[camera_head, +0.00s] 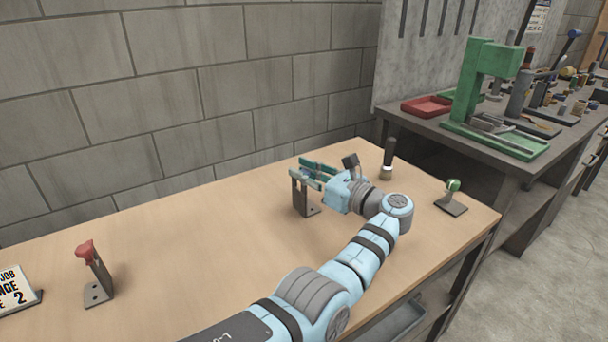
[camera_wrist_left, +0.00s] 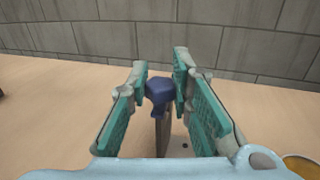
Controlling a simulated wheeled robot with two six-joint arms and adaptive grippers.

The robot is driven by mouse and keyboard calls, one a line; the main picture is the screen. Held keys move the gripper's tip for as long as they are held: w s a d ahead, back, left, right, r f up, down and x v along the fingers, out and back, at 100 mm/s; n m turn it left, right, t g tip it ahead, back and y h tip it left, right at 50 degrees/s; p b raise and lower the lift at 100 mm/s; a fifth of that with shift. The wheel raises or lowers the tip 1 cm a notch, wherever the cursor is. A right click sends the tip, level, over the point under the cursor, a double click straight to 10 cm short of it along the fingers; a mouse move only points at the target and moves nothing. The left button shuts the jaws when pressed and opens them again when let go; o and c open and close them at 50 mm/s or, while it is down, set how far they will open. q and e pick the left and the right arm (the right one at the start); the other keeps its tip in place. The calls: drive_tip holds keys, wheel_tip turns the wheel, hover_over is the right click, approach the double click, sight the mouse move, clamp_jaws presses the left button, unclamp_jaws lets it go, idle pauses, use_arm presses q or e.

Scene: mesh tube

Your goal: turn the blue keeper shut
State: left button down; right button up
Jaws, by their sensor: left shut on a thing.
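The blue keeper (camera_wrist_left: 160,91) is a dark blue knob on top of an upright grey metal bracket (camera_wrist_left: 163,131). In the left wrist view it sits between the fingertips of my left gripper (camera_wrist_left: 159,82). In the head view my left gripper (camera_head: 316,171) is at the top of the same bracket (camera_head: 299,194) and its teal-padded fingers mostly hide the keeper. The gripper is shut on the keeper. My right gripper is in neither view.
A red keeper (camera_head: 85,248) on a bracket stands at the left, near a sign (camera_head: 15,290). A green keeper (camera_head: 453,185) stands at the right. A dark-handled tool (camera_head: 389,152) stands upright behind my left wrist. The wooden table (camera_head: 190,240) is otherwise mostly clear.

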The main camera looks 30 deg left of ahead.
sight(304, 171)
use_arm(q)
drive_tip(key=c, duration=1.4)
unclamp_jaws()
wheel_tip(304, 171, up, 10)
drive_tip(key=shift+w+f, duration=0.1)
